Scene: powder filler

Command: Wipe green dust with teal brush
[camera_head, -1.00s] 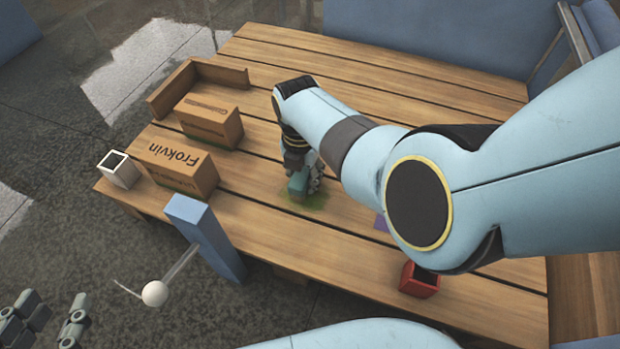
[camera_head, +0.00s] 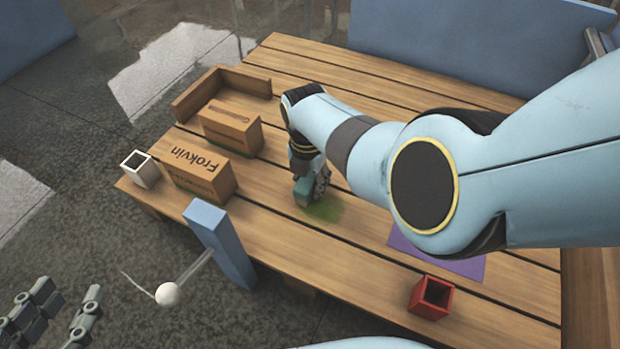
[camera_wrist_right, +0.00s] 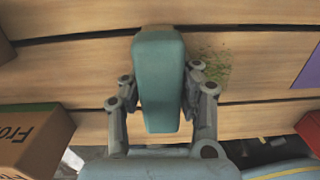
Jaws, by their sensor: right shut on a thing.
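The teal brush (camera_wrist_right: 158,85) is a rounded block held between the fingers of my right gripper (camera_wrist_right: 160,98) in the right wrist view. In the head view the brush (camera_head: 304,192) is low over the wooden table, partly hidden by my gripper (camera_head: 312,182). I cannot tell whether it touches the wood. The green dust (camera_head: 324,210) is a patch on the planks just right of the brush; it also shows in the wrist view (camera_wrist_right: 212,62), right of the brush. My left gripper (camera_head: 58,312) is open and empty off the table at the lower left.
Cardboard boxes (camera_head: 232,130) (camera_head: 205,178) and a wooden corner piece (camera_head: 222,82) stand left on the table (camera_head: 290,240). A white open box (camera_head: 140,169), a blue upright block (camera_head: 219,240), a red open box (camera_head: 431,298) and a purple mat (camera_head: 445,258) are around the edges.

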